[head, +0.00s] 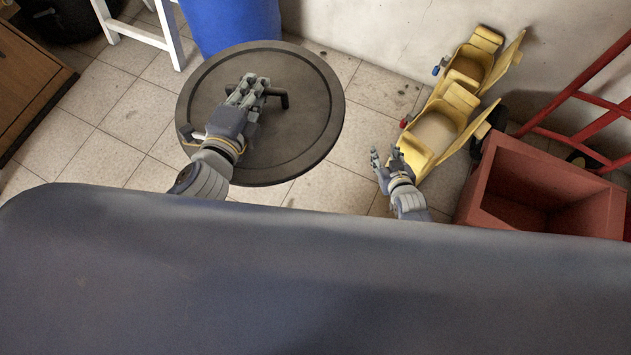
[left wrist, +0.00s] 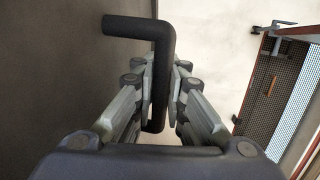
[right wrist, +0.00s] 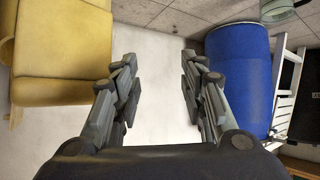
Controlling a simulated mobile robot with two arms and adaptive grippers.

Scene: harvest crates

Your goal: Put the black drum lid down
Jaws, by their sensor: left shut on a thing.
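The black drum lid (head: 295,150) is a large round dark disc with a bar handle (head: 284,99) on its top. In the head view it hides part of the tiled floor and the lower part of the blue drum (head: 232,25). My left gripper (head: 250,90) is shut on the lid's handle, which shows between its fingers in the left wrist view (left wrist: 160,80). My right gripper (head: 385,160) is open and empty, to the right of the lid. In the right wrist view its fingers (right wrist: 160,85) stand apart with nothing between them.
Yellow bins (head: 431,135) stand by the wall at the right, beside a reddish-brown open crate (head: 485,185) and a red hand truck (head: 570,95). A white stool (head: 135,33) is next to the drum. A wooden cabinet (head: 28,85) is at the far left. Tiled floor (head: 115,120) is clear left of the lid.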

